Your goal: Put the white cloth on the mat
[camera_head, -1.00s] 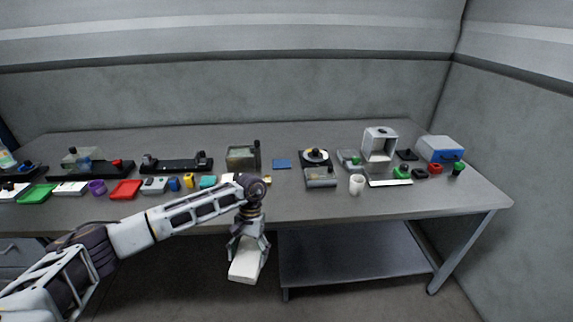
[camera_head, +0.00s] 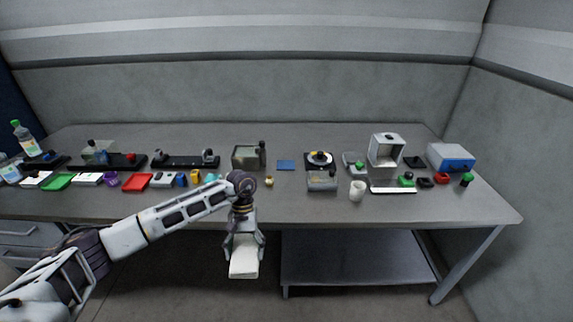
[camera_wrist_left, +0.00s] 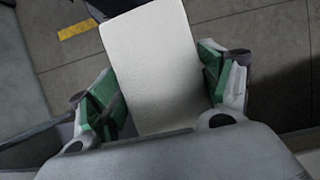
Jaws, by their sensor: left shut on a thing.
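My left gripper (camera_head: 244,256) is shut on a white, flat, block-like thing, which looks like the white cloth (camera_head: 243,269). It hangs in front of the table's front edge, below the tabletop height in the picture. In the left wrist view the cloth (camera_wrist_left: 155,62) lies between the green-padded fingers of the gripper (camera_wrist_left: 160,88). A small flat blue square (camera_head: 286,165), which looks like the mat, lies on the table behind and to the right of the gripper. Its top is bare. My right gripper is not in view.
The grey table (camera_head: 300,208) holds a turntable device (camera_head: 319,160), a white cup (camera_head: 357,191), a grey open box (camera_head: 386,150) and a blue box (camera_head: 451,157) to the right. Red (camera_head: 137,181) and green (camera_head: 58,181) trays lie left. The table's front strip is mostly clear.

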